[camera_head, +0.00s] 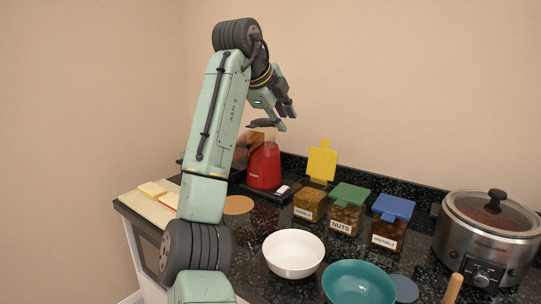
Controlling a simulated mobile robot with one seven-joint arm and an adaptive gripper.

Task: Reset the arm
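My arm rises in the middle of the head view, bent at the top. My gripper (285,112) hangs at its end, above the counter and in front of the wall. It is seen from the side and partly overlaps itself, so I cannot tell how far its fingers are apart. I see no object held in it. A red blender (264,167) stands on the counter below the gripper, partly behind my arm.
On the dark counter stand bins with yellow (321,162), green (350,194) and blue (393,207) lids. A white bowl (293,254), a teal bowl (358,284) and a slow cooker (487,239) stand nearer. A cutting board (148,208) lies at the left.

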